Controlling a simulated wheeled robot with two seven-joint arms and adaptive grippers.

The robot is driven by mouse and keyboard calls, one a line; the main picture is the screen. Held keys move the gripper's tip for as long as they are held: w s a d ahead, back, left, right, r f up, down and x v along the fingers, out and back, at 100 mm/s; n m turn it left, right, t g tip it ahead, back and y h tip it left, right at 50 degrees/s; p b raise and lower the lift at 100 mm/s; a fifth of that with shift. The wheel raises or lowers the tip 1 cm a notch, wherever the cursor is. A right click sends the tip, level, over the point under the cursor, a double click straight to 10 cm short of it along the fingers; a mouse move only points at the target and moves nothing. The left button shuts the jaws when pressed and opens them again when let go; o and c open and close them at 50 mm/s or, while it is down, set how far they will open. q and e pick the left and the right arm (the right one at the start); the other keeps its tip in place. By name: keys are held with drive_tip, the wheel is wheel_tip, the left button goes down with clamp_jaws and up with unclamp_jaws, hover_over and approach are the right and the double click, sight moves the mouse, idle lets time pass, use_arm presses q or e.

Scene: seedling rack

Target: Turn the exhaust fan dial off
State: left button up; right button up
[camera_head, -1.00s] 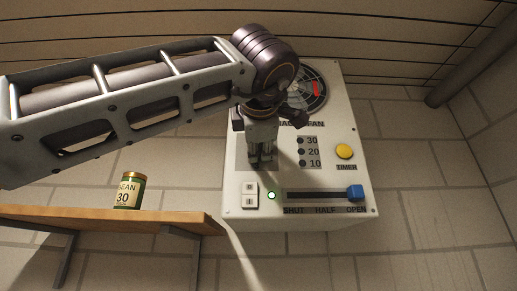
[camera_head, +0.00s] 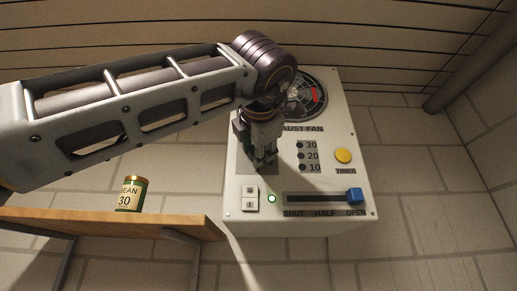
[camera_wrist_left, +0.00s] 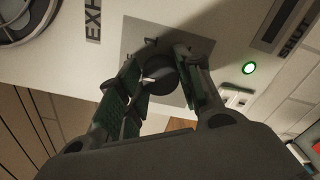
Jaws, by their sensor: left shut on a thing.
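The white control panel (camera_head: 352,190) is on the wall, with the words EXHAUST FAN partly hidden by my left arm. My left gripper (camera_head: 262,165) is in front of the grey plate on the panel's left side. In the left wrist view my left gripper (camera_wrist_left: 172,78) is shut on a dark round dial (camera_wrist_left: 159,72), with a finger on either side. The dial is hidden behind the gripper in the head view. My right gripper is not in view.
The panel also has a round fan grille (camera_head: 308,95), a yellow timer button (camera_head: 343,156), a slider with a blue knob (camera_head: 355,195) at OPEN, a lit green lamp (camera_head: 271,198) and a white switch (camera_head: 250,198). A wooden shelf (camera_head: 120,222) holds a can (camera_head: 132,194) below my arm.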

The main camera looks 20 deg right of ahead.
use_arm(q)
drive_tip(key=o, duration=1)
drive_tip(key=shift+o, duration=0.2)
drive_tip(key=v, duration=1.2)
